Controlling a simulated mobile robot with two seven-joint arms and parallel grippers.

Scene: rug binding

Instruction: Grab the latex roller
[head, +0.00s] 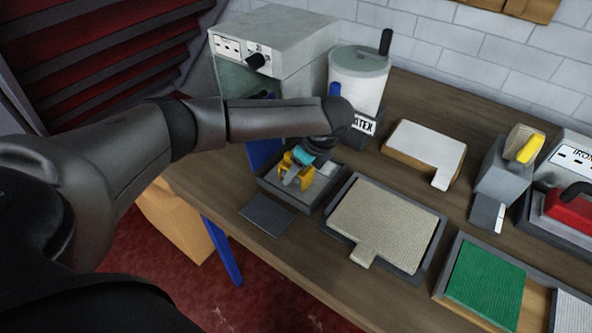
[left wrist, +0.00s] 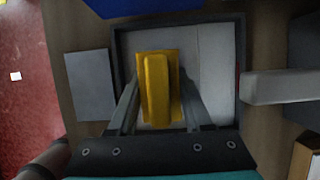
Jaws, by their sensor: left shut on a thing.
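The latex roller, a yellow piece (head: 287,163), shows below my left gripper (head: 296,172) in the head view, over a dark-rimmed tray (head: 296,203). In the left wrist view the yellow roller (left wrist: 157,88) lies between the two fingers of my left gripper (left wrist: 158,98), which is shut on it. The pale inside of the tray (left wrist: 213,68) lies below it. I cannot tell whether the roller touches the tray floor. The wrist and fingers hide part of the roller in the head view. My right gripper is not in view.
A white latex pot (head: 358,80) and a grey cabinet (head: 285,38) stand behind the tray. A dark flat pad (head: 267,215) lies in front. A beige rug in a tray (head: 385,225), a green one (head: 486,284) and a red iron (head: 570,207) lie rightward.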

